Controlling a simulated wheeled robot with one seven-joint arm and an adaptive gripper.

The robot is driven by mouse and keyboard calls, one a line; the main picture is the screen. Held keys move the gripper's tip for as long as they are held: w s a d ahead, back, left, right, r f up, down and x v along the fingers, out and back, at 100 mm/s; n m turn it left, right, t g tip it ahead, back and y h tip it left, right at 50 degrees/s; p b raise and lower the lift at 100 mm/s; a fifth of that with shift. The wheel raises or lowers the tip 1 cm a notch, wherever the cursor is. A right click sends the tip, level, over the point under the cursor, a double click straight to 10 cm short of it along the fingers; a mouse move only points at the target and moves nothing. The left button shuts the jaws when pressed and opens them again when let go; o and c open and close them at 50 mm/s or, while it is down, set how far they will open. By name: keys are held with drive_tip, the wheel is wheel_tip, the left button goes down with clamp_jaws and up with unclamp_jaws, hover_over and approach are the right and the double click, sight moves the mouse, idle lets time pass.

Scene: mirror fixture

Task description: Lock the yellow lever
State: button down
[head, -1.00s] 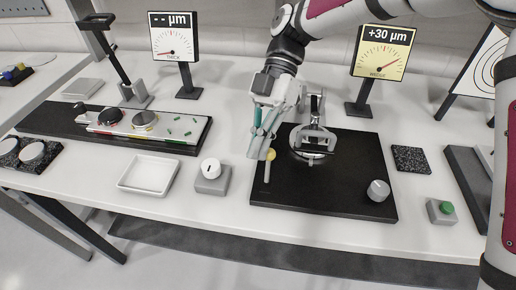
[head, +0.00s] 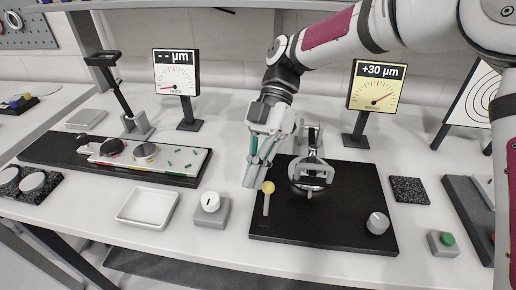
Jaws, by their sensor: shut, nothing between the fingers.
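The yellow lever (head: 267,188) stands near the left edge of the black fixture plate (head: 330,228). It has a round yellow knob on a thin grey shaft that points toward the plate's front. My gripper (head: 252,184) is shut and empty, just above and left of the yellow knob. Its fingertips look close to the knob, but I cannot tell whether they touch it. A round metal mount with a grey bracket (head: 312,174) stands on the plate, right of my gripper. A grey knob (head: 377,223) sits at the plate's front right.
A dial block (head: 210,206) and white tray (head: 147,207) lie left of the plate. A yellow gauge reading +30 µm (head: 377,87) stands behind it. A dark textured pad (head: 408,190) and green button box (head: 444,242) are to the right.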

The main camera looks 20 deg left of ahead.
drive_tip(key=a+b+v, duration=0.1)
drive_tip(key=v, duration=0.8)
drive_tip(key=shift+s+a+r, duration=0.2)
drive_tip(key=shift+a+r, duration=0.05)
drive_tip(key=shift+r, duration=0.2)
drive_tip(key=s+d+r+m+t+p, duration=0.1)
drive_tip(key=s+d+r+m+t, duration=0.15)
drive_tip(key=d+m, duration=0.4)
drive_tip(key=s+d+r+m+t, duration=0.1)
drive_tip(key=d+r+m+t, duration=0.15)
drive_tip(key=d+m, duration=0.45)
drive_tip(key=s+d+r+m+t+p, duration=0.1)
drive_tip(key=s+d+m+t, duration=0.15)
drive_tip(key=d+m, duration=0.4)
drive_tip(key=s+d+f+m+t, duration=0.1)
drive_tip(key=s+d+m+t, duration=0.2)
drive_tip(key=s+d+m, duration=0.2)
drive_tip(key=s+d+f+m+t, duration=0.1)
drive_tip(key=s+d+m+t, duration=0.2)
drive_tip(key=d, duration=0.9)
drive_tip(key=s+m+p, duration=0.1)
drive_tip(key=s+m, duration=0.1)
drive_tip(key=m, duration=0.1)
drive_tip(key=shift+f+m, duration=0.3)
drive_tip(key=shift+f, duration=0.05)
